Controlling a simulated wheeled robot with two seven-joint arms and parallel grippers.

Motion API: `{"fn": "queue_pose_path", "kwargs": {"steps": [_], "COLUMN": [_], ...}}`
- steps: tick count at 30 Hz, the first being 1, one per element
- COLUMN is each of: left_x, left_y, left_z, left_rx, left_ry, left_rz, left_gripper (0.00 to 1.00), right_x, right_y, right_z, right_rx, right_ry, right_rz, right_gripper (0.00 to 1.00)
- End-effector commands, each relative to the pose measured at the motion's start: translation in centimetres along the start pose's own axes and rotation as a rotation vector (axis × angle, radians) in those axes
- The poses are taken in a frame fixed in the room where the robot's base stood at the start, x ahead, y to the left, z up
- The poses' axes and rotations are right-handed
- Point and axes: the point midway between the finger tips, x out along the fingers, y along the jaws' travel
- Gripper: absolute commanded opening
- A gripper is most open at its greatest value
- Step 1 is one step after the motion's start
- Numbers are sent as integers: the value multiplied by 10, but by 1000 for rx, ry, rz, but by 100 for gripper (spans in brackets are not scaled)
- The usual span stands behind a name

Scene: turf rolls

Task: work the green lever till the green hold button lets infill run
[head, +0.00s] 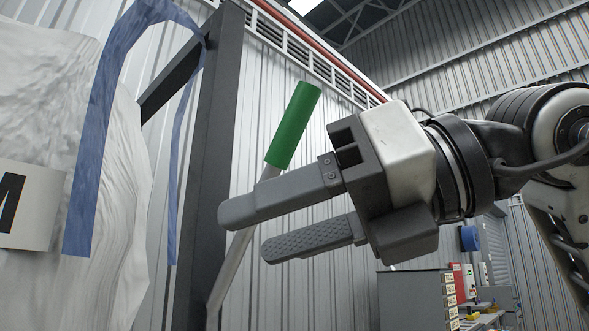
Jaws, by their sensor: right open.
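The green lever (294,125) has a green grip on a thin grey rod, leaning with its top to the right. My right gripper (246,232) comes in from the right, open, with its two fingers apart and pointing left. The upper finger crosses in front of the rod below the green grip and hides part of it. The rod shows again left of the lower fingertip and runs down to the bottom edge. I cannot tell whether the finger touches the rod. No green hold button can be made out. My left gripper is not in view.
A large white bulk bag (115,190) with blue straps (92,150) hangs at the left, beside a dark steel post (212,140). A grey cabinet (412,300) and a cluttered bench (487,318) stand low at the right. A corrugated wall rises behind the lever.

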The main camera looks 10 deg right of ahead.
Motion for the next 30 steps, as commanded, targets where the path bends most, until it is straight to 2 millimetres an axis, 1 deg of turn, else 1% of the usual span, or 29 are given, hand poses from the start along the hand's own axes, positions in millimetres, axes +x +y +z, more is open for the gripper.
{"fn": "queue_pose_path", "kwargs": {"steps": [1, 2, 3, 6, 9, 12, 14, 17, 23, 30], "left_x": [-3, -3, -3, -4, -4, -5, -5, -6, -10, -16], "left_y": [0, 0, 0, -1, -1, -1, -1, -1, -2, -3], "left_z": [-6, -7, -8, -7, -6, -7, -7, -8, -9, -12], "left_rx": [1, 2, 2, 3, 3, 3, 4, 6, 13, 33], "left_ry": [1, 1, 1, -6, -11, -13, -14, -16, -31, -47], "left_rz": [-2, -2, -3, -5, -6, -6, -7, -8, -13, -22], "left_gripper": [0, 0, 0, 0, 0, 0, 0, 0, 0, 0], "right_x": [-24, -37, -54, -94, -124, -139, -141, -134, -104, -63], "right_y": [8, 10, 14, 24, 33, 38, 37, 32, 13, -12], "right_z": [25, 36, 48, 73, 86, 93, 95, 99, 114, 135], "right_rx": [-51, -69, -87, -106, -108, -104, -102, -100, -102, -103], "right_ry": [-59, -92, -136, -245, -327, -372, -383, -382, -379, -379], "right_rz": [-115, -179, -258, -412, -508, -556, -568, -571, -568, -567], "right_gripper": [49, 49, 49, 49, 49, 49, 49, 49, 49, 49]}}
